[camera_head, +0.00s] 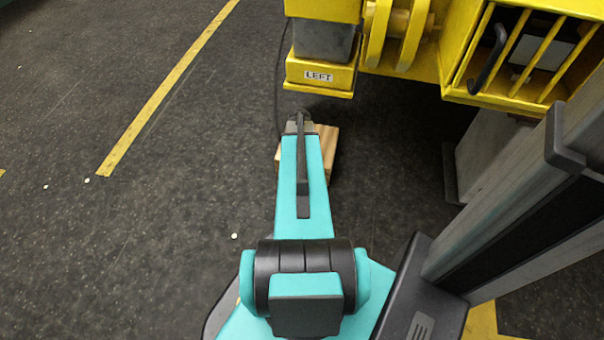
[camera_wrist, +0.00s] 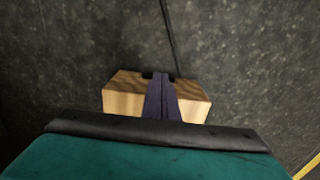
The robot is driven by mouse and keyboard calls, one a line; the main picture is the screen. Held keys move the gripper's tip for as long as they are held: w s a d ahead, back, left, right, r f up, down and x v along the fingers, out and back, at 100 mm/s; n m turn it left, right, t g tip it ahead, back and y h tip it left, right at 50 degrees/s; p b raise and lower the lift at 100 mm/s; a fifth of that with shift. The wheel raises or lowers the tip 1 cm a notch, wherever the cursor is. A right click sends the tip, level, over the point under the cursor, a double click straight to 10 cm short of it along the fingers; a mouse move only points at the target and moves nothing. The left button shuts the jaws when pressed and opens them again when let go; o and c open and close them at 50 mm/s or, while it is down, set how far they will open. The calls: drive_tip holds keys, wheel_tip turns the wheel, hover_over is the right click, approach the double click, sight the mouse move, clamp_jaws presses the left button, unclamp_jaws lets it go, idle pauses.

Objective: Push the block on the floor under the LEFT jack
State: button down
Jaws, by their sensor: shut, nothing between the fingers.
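The wooden block (camera_head: 328,150) lies on the floor in the head view, partly hidden under my arm. The yellow jack labelled LEFT (camera_head: 319,75) stands beyond it, towards the top of the picture. The block is on the near side of the jack, with bare floor between them. In the wrist view the block (camera_wrist: 125,95) lies across the middle, with my gripper (camera_wrist: 161,82) in front of its centre. My gripper is shut and empty. It also shows in the head view (camera_head: 299,118) at the block's upper left. I cannot tell whether it touches the block.
A yellow machine frame with bars (camera_head: 530,55) stands at the upper right. A thin dark cable (camera_head: 277,85) runs along the floor left of the jack. A yellow floor line (camera_head: 165,90) crosses the left side. The dark floor on the left is open.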

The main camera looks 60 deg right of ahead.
wheel_tip(320, 180, down, 11)
drive_tip(key=b, duration=0.4)
drive_tip(key=shift+r, duration=0.15)
drive_tip(key=shift+w+d+r+b, duration=0.1)
drive_tip(key=shift+w+d+b, duration=0.15)
drive_tip(key=shift+d, duration=0.35)
drive_tip(key=shift+w+d+r+b, duration=0.15)
drive_tip(key=shift+d+b, duration=0.2)
drive_tip(key=shift+d, duration=0.2)
drive_tip(key=shift+w+d+r+b, duration=0.1)
drive_tip(key=shift+w+d+b, duration=0.15)
drive_tip(key=shift+d, duration=0.5)
